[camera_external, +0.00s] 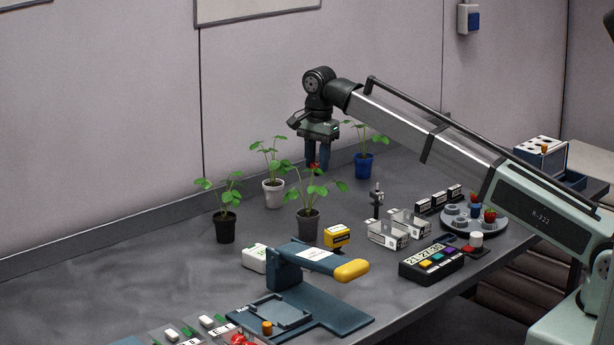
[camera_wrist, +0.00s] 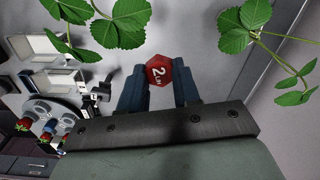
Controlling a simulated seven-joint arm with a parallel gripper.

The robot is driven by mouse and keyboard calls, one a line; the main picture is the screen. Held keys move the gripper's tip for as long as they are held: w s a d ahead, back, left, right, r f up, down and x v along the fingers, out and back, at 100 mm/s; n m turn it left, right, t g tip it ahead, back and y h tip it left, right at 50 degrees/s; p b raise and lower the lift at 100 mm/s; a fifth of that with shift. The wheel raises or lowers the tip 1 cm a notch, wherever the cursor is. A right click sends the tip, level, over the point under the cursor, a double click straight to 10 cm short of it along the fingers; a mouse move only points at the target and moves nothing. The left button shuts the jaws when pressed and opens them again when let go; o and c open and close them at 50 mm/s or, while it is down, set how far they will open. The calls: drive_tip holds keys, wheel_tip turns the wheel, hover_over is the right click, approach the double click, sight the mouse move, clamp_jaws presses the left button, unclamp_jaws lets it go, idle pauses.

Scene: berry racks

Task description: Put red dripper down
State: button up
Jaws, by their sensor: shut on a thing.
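The red dripper (camera_wrist: 159,71) is a small red faceted piece with a white "2" and smaller letters on its face. My gripper (camera_wrist: 158,82) is shut on it, with one dark blue finger on each side. In the external view my gripper (camera_external: 317,160) points down above the table among the potted plants. A bit of the red dripper (camera_external: 315,166) shows at the fingertips, just above the leaves of the plant in the grey pot (camera_external: 307,226). I cannot tell its exact height above the table.
Other plants stand close by in a white pot (camera_external: 273,194), a black pot (camera_external: 225,228) and a blue pot (camera_external: 363,166). Small metal racks (camera_external: 388,236), a round grey tray (camera_external: 463,226) with strawberries and a keypad box (camera_external: 431,264) stand at right.

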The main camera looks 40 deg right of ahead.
drive_tip(key=s+f+m, duration=0.1)
drive_tip(key=s+m, duration=0.1)
drive_tip(key=s, duration=0.5)
drive_tip(key=shift+m, duration=0.4)
drive_tip(key=shift+d+f, duration=0.15)
drive_tip(key=shift+f, duration=4.95)
drive_tip(key=shift+f, duration=0.1)
drive_tip(key=o, duration=1)
wheel_tip(320, 180, up, 12)
